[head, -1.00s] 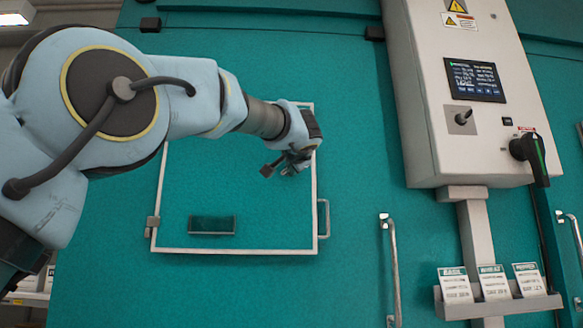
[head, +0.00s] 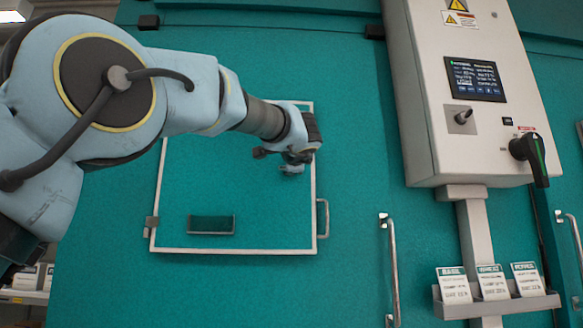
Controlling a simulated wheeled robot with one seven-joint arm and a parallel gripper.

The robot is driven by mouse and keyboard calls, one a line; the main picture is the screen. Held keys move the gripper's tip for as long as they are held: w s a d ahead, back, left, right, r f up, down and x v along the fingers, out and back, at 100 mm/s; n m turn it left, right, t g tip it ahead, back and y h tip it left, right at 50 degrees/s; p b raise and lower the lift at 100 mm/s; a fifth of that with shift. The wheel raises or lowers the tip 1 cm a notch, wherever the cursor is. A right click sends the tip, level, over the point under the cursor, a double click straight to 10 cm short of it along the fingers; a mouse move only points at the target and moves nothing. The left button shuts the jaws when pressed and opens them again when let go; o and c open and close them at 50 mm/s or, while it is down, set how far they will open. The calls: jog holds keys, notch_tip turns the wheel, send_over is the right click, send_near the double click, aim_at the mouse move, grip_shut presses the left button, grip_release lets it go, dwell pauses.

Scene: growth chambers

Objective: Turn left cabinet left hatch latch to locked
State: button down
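The left cabinet's hatch (head: 235,248) is a white-framed rectangle on the teal cabinet front. It looks closed, with a hinge (head: 152,222) on its left edge and a handle (head: 323,218) on its right edge. My gripper (head: 291,168) is in front of the hatch's upper right part, near the right frame bar. Its fingers are small and partly hidden by the wrist, so I cannot tell whether they are open or hold anything. I see no separate latch; my wrist covers the upper right of the frame.
A dark slot with a ledge (head: 211,225) is low on the hatch. To the right are a tall door handle (head: 390,265), a control box (head: 420,110) with screen and black rotary switch (head: 529,152), and a card rack (head: 497,305). The cabinet front below the hatch is clear.

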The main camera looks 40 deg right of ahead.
dwell(0.4)
jog(key=c, duration=0.8)
grip_release()
jog(key=shift+c, duration=0.2)
jog(key=b+v, duration=0.3)
jog(key=v, duration=0.7)
jog(key=shift+s+a, duration=0.25)
jog(key=shift+s, duration=0.05)
